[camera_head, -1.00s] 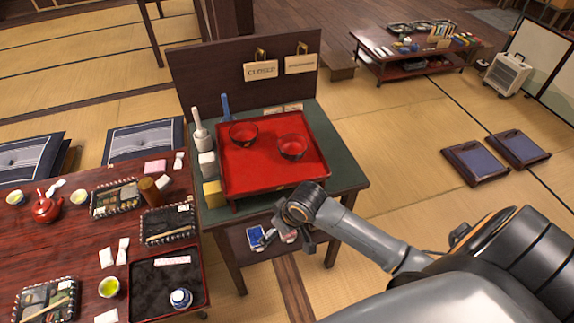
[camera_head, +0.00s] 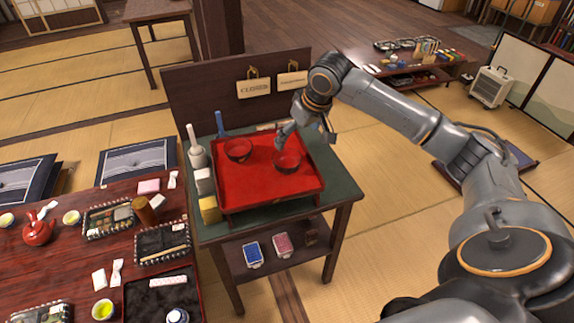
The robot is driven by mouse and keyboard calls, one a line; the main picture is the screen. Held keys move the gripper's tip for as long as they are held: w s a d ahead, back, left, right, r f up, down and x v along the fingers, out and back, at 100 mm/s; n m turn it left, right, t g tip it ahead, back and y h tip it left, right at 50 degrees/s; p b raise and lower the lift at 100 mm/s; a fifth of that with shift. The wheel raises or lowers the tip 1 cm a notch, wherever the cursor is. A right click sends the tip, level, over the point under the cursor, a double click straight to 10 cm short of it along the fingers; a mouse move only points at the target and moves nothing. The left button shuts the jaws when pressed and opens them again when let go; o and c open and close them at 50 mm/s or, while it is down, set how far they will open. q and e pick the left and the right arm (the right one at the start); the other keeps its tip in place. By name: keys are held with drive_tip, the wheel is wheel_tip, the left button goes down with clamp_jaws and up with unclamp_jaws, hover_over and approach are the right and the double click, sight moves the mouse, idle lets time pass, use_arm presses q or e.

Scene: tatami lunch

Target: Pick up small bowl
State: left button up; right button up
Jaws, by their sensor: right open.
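Two small red and dark bowls stand on a red tray (camera_head: 262,188) on the green-topped side table. The left bowl (camera_head: 238,150) is clear of my arm. The right bowl (camera_head: 287,162) is partly covered at its back rim by my right gripper (camera_head: 284,138). The right gripper comes in from the right and points down at that bowl. It is open, and its fingers are at or just above the rim; I cannot tell whether they touch. My left gripper is not in view.
A white bottle (camera_head: 195,148) and a yellow box (camera_head: 209,210) stand along the table's left edge. A board with hanging signs (camera_head: 254,87) rises behind the tray. A low dining table (camera_head: 100,255) with set trays is at left. Open tatami lies right.

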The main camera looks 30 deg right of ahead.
approach(284, 164)
drive_tip(key=shift+w+a+f+p, duration=0.15)
drive_tip(key=shift+w+f+p, duration=0.2)
drive_tip(key=shift+f, duration=0.25)
drive_tip(key=shift+p+x, duration=0.7)
drive_tip(key=shift+x, duration=1.95)
drive_tip(key=shift+s, duration=0.1)
drive_tip(key=c, duration=1.1)
